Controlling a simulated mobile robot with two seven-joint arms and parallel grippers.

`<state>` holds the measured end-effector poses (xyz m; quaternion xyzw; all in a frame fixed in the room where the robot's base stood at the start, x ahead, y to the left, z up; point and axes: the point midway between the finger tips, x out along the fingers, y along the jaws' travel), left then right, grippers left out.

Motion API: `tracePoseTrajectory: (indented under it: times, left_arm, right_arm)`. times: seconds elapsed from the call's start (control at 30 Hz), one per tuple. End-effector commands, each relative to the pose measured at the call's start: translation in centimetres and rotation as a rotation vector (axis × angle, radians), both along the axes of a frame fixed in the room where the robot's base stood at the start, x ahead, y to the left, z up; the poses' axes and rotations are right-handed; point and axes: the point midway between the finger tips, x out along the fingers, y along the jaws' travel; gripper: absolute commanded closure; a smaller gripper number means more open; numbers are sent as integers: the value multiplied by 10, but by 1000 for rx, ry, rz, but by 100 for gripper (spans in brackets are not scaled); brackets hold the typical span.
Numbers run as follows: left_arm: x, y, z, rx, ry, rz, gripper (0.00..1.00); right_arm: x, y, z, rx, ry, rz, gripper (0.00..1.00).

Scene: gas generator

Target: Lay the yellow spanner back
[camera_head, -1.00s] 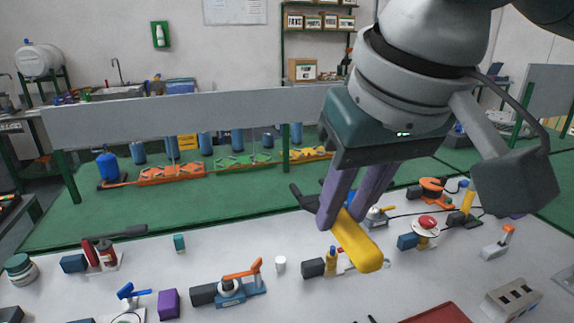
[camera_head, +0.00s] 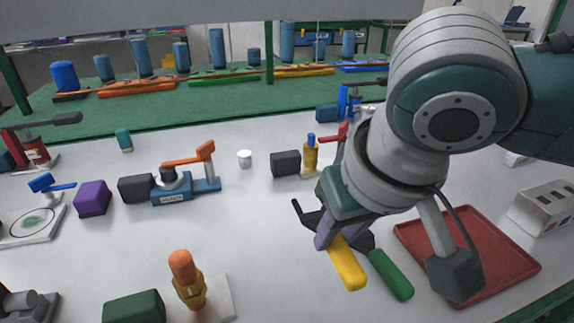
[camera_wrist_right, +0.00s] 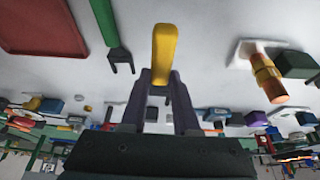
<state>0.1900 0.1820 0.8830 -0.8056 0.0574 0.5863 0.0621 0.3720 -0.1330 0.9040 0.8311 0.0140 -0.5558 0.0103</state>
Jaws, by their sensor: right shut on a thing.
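The yellow spanner (camera_head: 347,268) has a yellow handle and a dark forked head. My right gripper (camera_head: 328,238) is shut on it, with its purple fingers around the handle. In the right wrist view the yellow handle (camera_wrist_right: 163,52) points away from between the fingers (camera_wrist_right: 162,88). The spanner is low over the white table; I cannot tell whether it touches. A red tray (camera_head: 490,250) is right of the green spanner. My left gripper is not in view.
A blue valve with an orange handle (camera_head: 188,180), a purple block (camera_head: 92,198) and a small white cup (camera_head: 244,159) stand to the left. An orange-topped yellow fitting (camera_head: 187,282) stands front left. A grey box (camera_head: 545,208) is at right.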

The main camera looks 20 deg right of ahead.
Motion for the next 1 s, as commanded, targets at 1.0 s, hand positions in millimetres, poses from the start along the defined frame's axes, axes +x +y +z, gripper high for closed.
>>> tracePoseTrajectory:
  times: [1.0]
  left_arm:
    - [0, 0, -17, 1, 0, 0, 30]
  right_arm:
    - [0, 0, -59, 1, 1, -1, 100]
